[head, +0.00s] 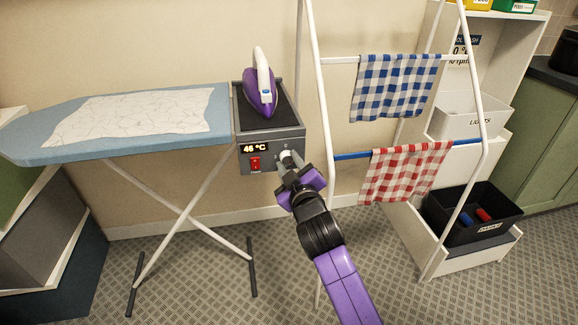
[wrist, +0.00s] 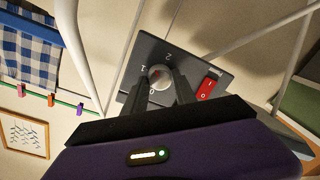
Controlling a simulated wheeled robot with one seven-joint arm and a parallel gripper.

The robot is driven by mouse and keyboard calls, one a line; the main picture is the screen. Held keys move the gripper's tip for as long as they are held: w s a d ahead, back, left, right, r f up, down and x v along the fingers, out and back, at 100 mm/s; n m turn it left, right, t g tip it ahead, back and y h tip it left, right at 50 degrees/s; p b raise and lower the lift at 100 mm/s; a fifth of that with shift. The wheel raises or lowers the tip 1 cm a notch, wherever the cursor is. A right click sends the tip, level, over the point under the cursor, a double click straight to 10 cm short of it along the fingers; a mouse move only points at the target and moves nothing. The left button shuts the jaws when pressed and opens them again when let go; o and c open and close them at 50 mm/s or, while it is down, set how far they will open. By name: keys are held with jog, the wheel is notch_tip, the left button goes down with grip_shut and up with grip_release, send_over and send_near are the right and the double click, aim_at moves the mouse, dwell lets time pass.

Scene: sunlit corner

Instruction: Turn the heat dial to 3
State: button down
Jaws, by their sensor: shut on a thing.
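The heat dial (head: 286,156) is a pale round knob on the front of the grey control box (head: 272,136) at the ironing board's right end. In the wrist view the dial (wrist: 160,77) sits between my two fingers, with the marks 0, 1 and 2 visible around it. My gripper (head: 289,166) is shut on the dial; its fingers (wrist: 162,84) show in the wrist view. No mark 3 is readable, and I cannot tell where the dial points. The display (head: 255,148) reads about 46 °C. A red switch (head: 255,164) is below it; it also shows in the wrist view (wrist: 207,88).
A purple iron (head: 261,92) stands on top of the box. The blue ironing board (head: 165,145) with a white cloth is left. A white drying rack (head: 327,110) with checked cloths stands close on the right. Shelves with bins are farther right.

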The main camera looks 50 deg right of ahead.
jog(key=m, duration=0.1)
jog(key=m+b, duration=0.1)
jog(key=m, duration=0.1)
jog(key=shift+d+f+m, duration=0.1)
jog(key=shift+f+m, duration=0.15)
jog(key=shift+m, duration=0.05)
jog(key=m+b, duration=0.3)
jog(key=m, duration=0.1)
jog(key=shift+f+m, duration=0.1)
jog(key=shift+m, duration=0.2)
jog(key=m+b, duration=0.2)
jog(key=m, duration=0.1)
jog(key=shift+f+m+t, duration=0.1)
jog(key=shift+m+t, duration=0.2)
jog(key=m+b, duration=0.3)
jog(key=shift+m, duration=0.3)
jog(key=m+b, duration=0.3)
jog(key=shift+m+h, duration=0.3)
jog(key=shift+m, duration=0.1)
jog(key=m+b, duration=0.3)
jog(key=shift+f+m, duration=0.1)
jog(key=shift+m, duration=0.3)
jog(key=m+b, duration=0.2)
jog(key=m, duration=0.1)
jog(key=shift+b, duration=0.3)
jog(key=shift+w+m+h+b, duration=0.1)
jog(key=shift+m+h+b, duration=0.2)
jog(key=shift+m+b, duration=0.5)
jog(key=shift+r+m, duration=0.25)
jog(key=shift+m, duration=0.15)
